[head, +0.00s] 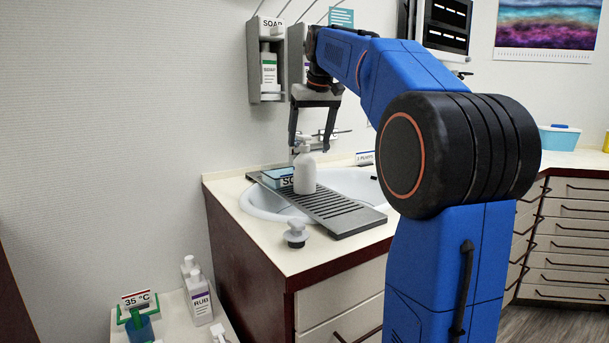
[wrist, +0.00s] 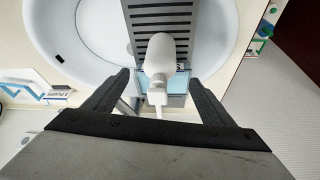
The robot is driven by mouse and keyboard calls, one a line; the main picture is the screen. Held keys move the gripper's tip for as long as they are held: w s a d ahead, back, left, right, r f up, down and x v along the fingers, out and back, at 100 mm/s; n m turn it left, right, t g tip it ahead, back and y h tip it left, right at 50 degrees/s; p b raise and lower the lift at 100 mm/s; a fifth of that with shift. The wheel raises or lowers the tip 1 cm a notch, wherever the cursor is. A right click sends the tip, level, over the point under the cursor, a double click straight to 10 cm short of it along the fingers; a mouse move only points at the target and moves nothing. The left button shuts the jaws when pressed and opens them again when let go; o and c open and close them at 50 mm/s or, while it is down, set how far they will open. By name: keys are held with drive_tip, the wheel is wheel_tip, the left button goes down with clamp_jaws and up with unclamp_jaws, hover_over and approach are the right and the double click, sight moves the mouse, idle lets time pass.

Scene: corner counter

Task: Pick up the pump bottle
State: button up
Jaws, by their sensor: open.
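The pump bottle (head: 305,172) is white and stands upright on a dark slatted rack (head: 345,217) that lies across the sink. My gripper (head: 310,143) is open above it, with its fingers pointing down around the level of the pump head. In the wrist view the bottle (wrist: 159,60) shows between the two fingers of my gripper (wrist: 160,82), with its pump nozzle toward the palm. I see no contact between the fingers and the bottle. A blue box with a label (head: 278,178) lies on the rack just behind the bottle.
A white sink basin (head: 255,205) surrounds the rack. A grey-white plug-like object (head: 296,235) stands at the counter's front edge. Wall dispensers (head: 268,75) hang behind. White rub bottles (head: 198,295) stand on a lower surface at left.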

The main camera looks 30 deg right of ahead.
sight(305, 164)
drive_tip(key=x, duration=1.1)
drive_tip(key=shift+r, duration=0.2)
drive_tip(key=c, duration=1.8)
